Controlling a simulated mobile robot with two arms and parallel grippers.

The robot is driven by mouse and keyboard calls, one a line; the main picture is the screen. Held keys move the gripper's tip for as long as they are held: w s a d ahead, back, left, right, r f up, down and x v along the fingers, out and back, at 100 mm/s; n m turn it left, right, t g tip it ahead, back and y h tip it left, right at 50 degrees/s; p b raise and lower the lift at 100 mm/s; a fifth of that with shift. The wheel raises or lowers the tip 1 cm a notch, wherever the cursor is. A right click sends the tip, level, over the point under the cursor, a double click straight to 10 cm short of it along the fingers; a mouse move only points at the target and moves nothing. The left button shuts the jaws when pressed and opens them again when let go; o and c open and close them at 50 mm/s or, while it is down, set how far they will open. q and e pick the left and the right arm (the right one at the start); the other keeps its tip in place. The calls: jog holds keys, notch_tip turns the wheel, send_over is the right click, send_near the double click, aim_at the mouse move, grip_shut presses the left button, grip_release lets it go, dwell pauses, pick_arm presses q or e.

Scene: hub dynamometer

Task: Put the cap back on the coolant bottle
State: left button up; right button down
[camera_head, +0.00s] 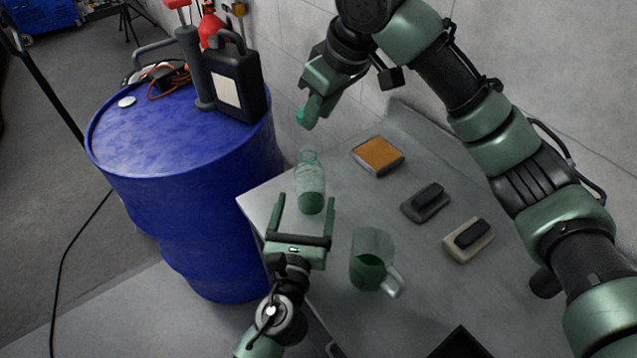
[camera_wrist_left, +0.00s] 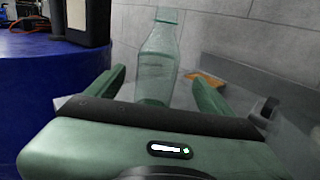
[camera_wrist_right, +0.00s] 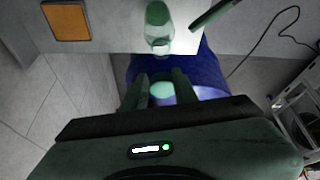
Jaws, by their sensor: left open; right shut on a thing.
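The clear coolant bottle (camera_head: 310,182), with green liquid at its bottom, stands upright and uncapped near the left corner of the grey table. My left gripper (camera_head: 306,200) is open at the bottle's near side; in the left wrist view the bottle (camera_wrist_left: 157,60) rises between the spread fingers, with its base partly hidden. My right gripper (camera_head: 307,118) is shut on the green cap (camera_head: 300,117), held in the air above and beyond the bottle. In the right wrist view the cap (camera_wrist_right: 162,89) sits between the fingertips, apart from the bottle (camera_wrist_right: 158,38).
A pitcher of green liquid (camera_head: 369,262) stands right of my left gripper. An orange-topped block (camera_head: 378,155) and two dark-topped blocks (camera_head: 426,201) (camera_head: 468,240) lie on the table. A blue drum (camera_head: 180,160) holding a black jug (camera_head: 236,85) stands at left. A wall is behind.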

aim_at(312, 171)
pick_arm(q)
jog(key=w, duration=0.3)
jog(key=w+d, duration=0.1)
jog(key=w, duration=0.6)
jog(key=shift+w+d, duration=0.15)
jog(key=shift+w, duration=0.05)
grip_shut()
jog(key=shift+f, duration=0.1)
pick_arm(e)
jog(key=shift+s+f, duration=0.2)
jog(key=shift+f, duration=2.35)
